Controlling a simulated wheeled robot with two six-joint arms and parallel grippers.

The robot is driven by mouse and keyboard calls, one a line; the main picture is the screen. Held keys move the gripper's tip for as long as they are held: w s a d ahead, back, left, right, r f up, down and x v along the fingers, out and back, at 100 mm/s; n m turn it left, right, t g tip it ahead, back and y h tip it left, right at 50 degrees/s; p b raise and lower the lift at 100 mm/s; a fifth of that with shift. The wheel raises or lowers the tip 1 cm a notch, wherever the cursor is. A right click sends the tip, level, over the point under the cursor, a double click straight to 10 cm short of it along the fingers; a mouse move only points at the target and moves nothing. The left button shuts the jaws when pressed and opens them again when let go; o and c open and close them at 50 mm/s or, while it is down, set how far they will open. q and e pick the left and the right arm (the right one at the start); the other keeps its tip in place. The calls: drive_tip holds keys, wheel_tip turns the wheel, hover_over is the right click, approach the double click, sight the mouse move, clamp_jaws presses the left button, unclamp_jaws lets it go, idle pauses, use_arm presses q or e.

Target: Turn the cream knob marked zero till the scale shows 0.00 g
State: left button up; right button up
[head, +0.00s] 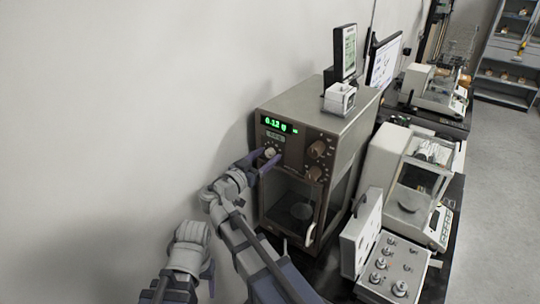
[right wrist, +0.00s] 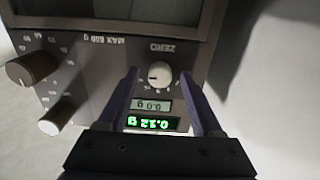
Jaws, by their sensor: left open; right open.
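The brown scale (head: 340,125) stands by the wall, its green display (head: 280,125) reading 0.12 g. The same reading shows upside down in the right wrist view (right wrist: 153,123). The cream knob (right wrist: 160,76), with ZERO printed beside it, sits beside the display; it also shows in the head view (head: 270,153). My right gripper (right wrist: 159,70) is open, with one finger on each side of the knob; gaps show between fingers and knob. My left gripper (head: 206,274) is open and empty, low at the left, away from the scale.
A small white box (head: 340,98) sits on the scale's top. The wall is close on the left.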

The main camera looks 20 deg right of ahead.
drive_tip(key=shift+a, duration=0.15)
drive_tip(key=c, duration=0.5)
clamp_jaws()
drive_tip(key=shift+n, duration=0.3)
drive_tip(key=n, duration=0.5)
drive_tip(key=shift+n, duration=0.4)
drive_tip(key=n, duration=1.1)
drive_tip(key=shift+n, duration=0.3)
drive_tip(key=n, duration=0.5)
drive_tip(key=shift+f+n, duration=0.1)
drive_tip(key=shift+n, duration=0.2)
